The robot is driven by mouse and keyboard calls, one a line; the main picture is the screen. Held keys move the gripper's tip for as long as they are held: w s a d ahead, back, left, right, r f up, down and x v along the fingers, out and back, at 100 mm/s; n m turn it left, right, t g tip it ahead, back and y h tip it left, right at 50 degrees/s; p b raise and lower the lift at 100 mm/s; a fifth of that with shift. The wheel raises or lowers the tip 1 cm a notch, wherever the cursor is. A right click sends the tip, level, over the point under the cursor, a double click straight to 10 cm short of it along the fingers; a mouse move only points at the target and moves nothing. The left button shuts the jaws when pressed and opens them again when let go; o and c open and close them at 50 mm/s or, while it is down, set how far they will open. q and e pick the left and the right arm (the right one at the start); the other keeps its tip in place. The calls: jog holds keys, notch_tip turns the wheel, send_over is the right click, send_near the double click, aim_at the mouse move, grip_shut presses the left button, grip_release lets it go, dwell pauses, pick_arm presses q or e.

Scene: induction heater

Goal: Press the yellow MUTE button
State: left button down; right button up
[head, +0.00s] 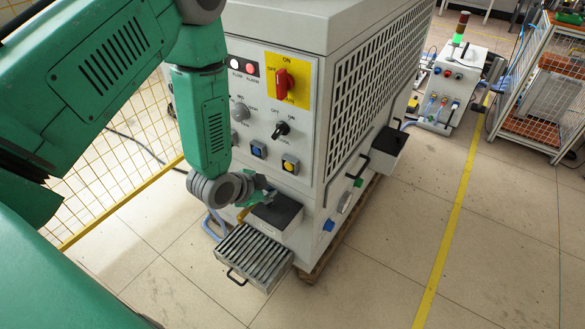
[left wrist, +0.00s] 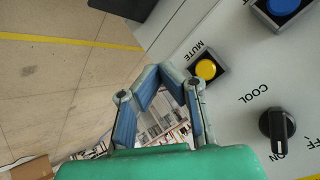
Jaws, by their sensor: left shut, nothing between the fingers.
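The yellow MUTE button (left wrist: 206,69) is a round cap in a dark square housing, with the word MUTE printed beside it. In the head view the yellow button (head: 288,167) is at the lower right of the front panel. My left gripper (left wrist: 167,72) is shut and empty, its fingers meeting near the button's left side in the left wrist view. I cannot tell whether it touches the housing. In the head view the left gripper (head: 262,190) is below the button, partly against a dark box. My right gripper is not in view.
A blue button (head: 257,150) sits to the left of the yellow one. A black COOL/ON knob (head: 281,130) and a red switch (head: 283,84) are above. A dark-topped box (head: 279,211) and a slatted tray (head: 249,257) project below.

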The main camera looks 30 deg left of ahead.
aim_at(290, 165)
pick_arm(q)
jog(key=w+b, duration=0.1)
jog(key=w, duration=0.5)
jog(key=shift+w, duration=0.25)
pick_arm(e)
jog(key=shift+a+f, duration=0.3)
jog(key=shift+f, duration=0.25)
pick_arm(q)
jog(key=shift+w, duration=0.35)
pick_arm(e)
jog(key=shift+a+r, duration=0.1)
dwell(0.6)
pick_arm(q)
jog(key=shift+w+a, duration=0.15)
jog(key=shift+a, duration=0.1)
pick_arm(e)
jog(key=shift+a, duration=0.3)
